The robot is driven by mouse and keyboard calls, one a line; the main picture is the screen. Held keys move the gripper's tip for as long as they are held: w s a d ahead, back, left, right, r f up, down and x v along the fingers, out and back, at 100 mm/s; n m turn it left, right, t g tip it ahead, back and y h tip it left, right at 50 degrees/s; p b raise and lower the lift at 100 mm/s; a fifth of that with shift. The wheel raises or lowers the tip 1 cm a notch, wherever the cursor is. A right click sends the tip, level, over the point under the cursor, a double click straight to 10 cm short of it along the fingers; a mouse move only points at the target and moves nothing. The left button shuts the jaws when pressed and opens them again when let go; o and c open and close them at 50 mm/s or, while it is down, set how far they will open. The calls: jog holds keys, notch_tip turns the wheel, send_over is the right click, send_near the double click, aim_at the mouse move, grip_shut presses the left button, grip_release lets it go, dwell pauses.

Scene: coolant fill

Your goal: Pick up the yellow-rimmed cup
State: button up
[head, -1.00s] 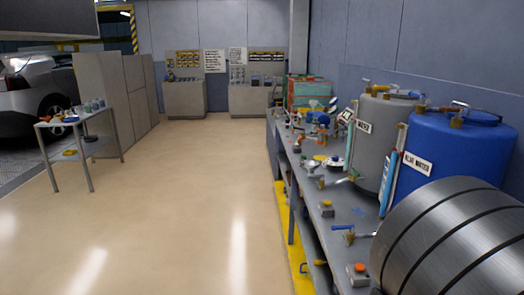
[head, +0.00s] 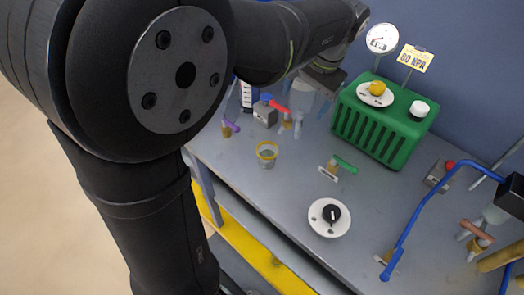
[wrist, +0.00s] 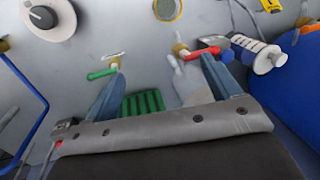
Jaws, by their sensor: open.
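The yellow-rimmed cup (head: 267,157) stands upright on the grey bench in the head view, left of the green-handled valve. In the wrist view the cup (wrist: 167,9) is at the top edge, partly cut off, beyond my fingertips. My gripper (wrist: 162,66) is open, its two blue-grey fingers spread wide, with nothing held between them. It is apart from the cup. In the head view my arm reaches over the bench toward the green box, and the fingers are hard to make out there.
A green-handled valve (head: 340,165) and a black knob on a white disc (head: 329,217) are right of the cup. A red-handled valve (head: 284,112) and purple-handled valve (head: 229,125) stand behind it. A green box (head: 384,122) carries a gauge.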

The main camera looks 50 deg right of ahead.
aim_at(268, 153)
jog(key=w+a+f+n+h, duration=0.3)
jog(key=w+a+f+h, duration=0.2)
jog(key=a+f, duration=0.5)
jog(key=shift+n+g, duration=0.3)
jog(key=shift+g, duration=0.1)
jog(key=x, duration=1.2)
jog(key=shift+s, duration=0.1)
jog(key=shift+w+x, duration=0.2)
jog(key=shift+x, duration=1.1)
jog(key=shift+w+x, duration=0.2)
jog(key=shift+x, duration=1.05)
jog(key=c, duration=1.2)
jog(key=shift+r, duration=0.15)
